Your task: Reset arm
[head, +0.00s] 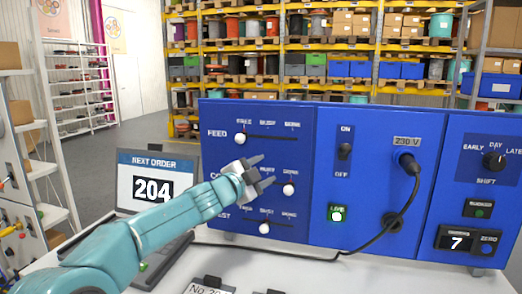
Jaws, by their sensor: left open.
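My left arm, teal, comes in from the lower left. Its grey left gripper (262,172) is open in front of the left part of the blue control panel (320,130), with nothing seen between its fingers. The panel's left section has three horizontal sliders with white knobs: the FEED knob (239,138) at the left, a middle knob (288,189) just right of the fingertips, and a lower knob (264,228) below the gripper. The gripper and arm hide part of the middle row. I cannot tell whether the fingers touch the panel. My right gripper is not in view.
A screen (151,188) reading NEXT ORDER 204 stands left, partly behind my arm. The panel carries a switch (345,151), a lit green button (337,214), a plugged black cable (413,185) and a dial (494,160). A light tabletop (330,272) lies in front. Shelves with reels stand behind.

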